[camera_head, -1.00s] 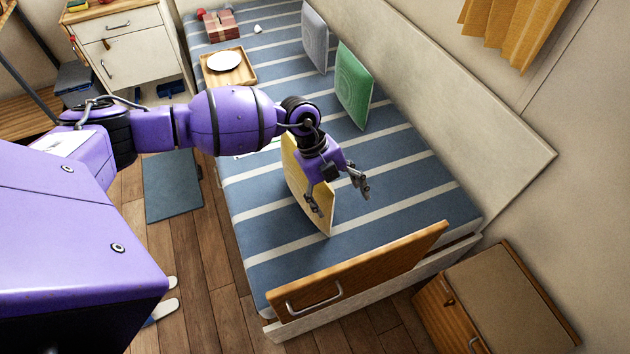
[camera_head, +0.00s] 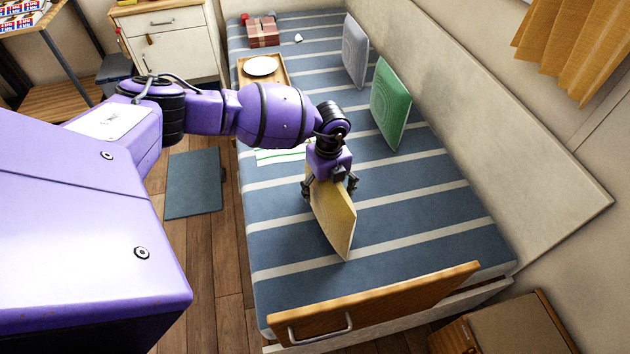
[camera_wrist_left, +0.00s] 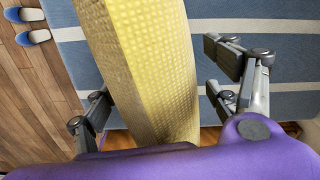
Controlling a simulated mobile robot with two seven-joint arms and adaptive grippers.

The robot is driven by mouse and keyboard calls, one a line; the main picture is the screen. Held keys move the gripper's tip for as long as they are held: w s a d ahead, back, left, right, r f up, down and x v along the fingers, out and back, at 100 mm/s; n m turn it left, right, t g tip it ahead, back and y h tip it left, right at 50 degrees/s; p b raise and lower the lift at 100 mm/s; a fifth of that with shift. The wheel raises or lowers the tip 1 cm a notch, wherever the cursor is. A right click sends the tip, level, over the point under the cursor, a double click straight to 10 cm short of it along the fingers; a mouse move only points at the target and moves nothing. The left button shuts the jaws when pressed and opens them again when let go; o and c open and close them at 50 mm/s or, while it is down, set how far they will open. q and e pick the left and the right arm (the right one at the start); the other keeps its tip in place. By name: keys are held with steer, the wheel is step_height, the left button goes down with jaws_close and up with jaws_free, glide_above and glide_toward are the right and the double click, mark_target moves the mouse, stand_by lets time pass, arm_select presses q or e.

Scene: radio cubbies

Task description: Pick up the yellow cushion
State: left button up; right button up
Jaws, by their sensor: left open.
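The yellow cushion (camera_head: 335,219) stands on edge on the blue striped bed, in the middle of the head view. My left gripper (camera_head: 330,187) is at the cushion's upper far end, with its fingers on either side of it. In the left wrist view the cushion (camera_wrist_left: 150,60) runs between the open fingers of my left gripper (camera_wrist_left: 165,100). A gap shows between the right-hand finger and the cushion; the left-hand finger is close to it, and contact is unclear there. My right gripper is not in view.
A green cushion (camera_head: 391,104) and a grey cushion (camera_head: 355,51) stand along the bed's wall side. A wooden tray (camera_head: 278,79) with a white plate (camera_head: 261,66) lies farther back. A wooden board (camera_head: 385,304) rises at the near end. The striped bed (camera_head: 428,208) is clear right of the yellow cushion.

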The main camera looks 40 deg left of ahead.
arm_select(q)
steer(key=c, duration=1.9)
steer(key=shift+w, duration=0.1)
steer(key=shift+c, duration=0.3)
steer(key=shift+r, duration=0.1)
